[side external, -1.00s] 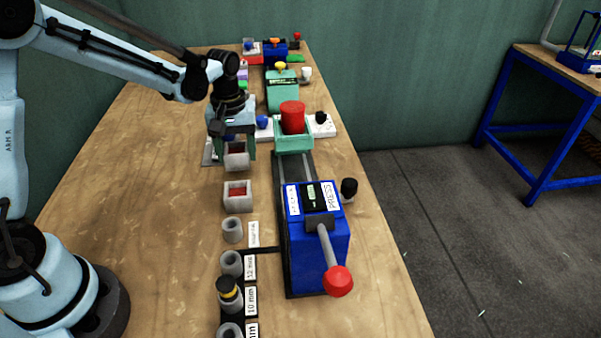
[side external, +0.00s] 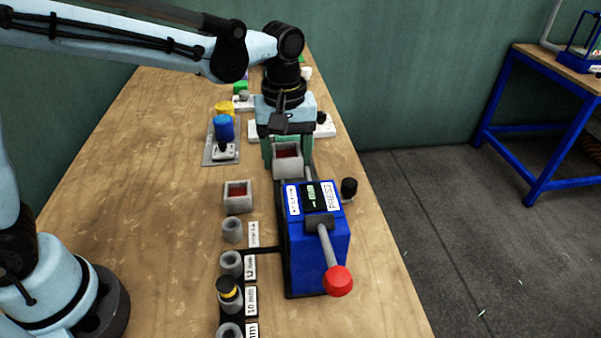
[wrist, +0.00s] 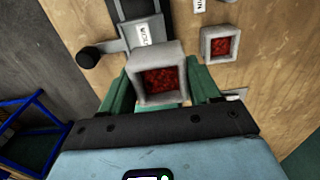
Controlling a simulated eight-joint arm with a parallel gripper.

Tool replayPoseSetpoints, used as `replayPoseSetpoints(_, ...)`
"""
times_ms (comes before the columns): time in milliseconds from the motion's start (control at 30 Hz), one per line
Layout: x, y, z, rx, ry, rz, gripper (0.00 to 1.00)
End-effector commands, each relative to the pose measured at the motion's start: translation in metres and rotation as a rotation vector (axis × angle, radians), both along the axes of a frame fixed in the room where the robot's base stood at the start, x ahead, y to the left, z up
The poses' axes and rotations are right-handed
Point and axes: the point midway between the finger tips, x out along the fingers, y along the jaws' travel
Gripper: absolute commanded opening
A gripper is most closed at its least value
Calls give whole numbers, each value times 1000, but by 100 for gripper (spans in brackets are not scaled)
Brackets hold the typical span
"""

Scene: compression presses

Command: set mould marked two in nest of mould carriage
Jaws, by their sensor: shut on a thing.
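My gripper (side external: 286,152) is shut on a grey square mould (side external: 287,168) with a dark red filling, between its green fingers. The held mould is over the rail, behind the blue press (side external: 318,245). In the wrist view the held mould (wrist: 162,101) is upright with its open top towards the camera. A second, similar mould (side external: 238,205) stands on the table to the left; it also shows in the wrist view (wrist: 220,58). No number can be read on either mould. The carriage and its nest are hidden behind my gripper and the held mould; I cannot tell whether the mould touches them.
The press has a red-knobbed lever (side external: 338,281) and a black knob (side external: 349,187). Several grey cylinders, such as this one (side external: 232,230), stand in front at left. A plate with a blue-topped piece (side external: 224,130) is at back left. Bare table lies left.

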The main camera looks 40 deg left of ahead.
Motion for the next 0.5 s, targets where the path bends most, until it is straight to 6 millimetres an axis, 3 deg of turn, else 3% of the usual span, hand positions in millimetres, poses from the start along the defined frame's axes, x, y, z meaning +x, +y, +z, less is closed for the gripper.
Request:
replayPoseSetpoints(167,12,-20,-4,0,0,-1,23)
replayPoseSetpoints(500,13,-22,-5,0,0,1,23)
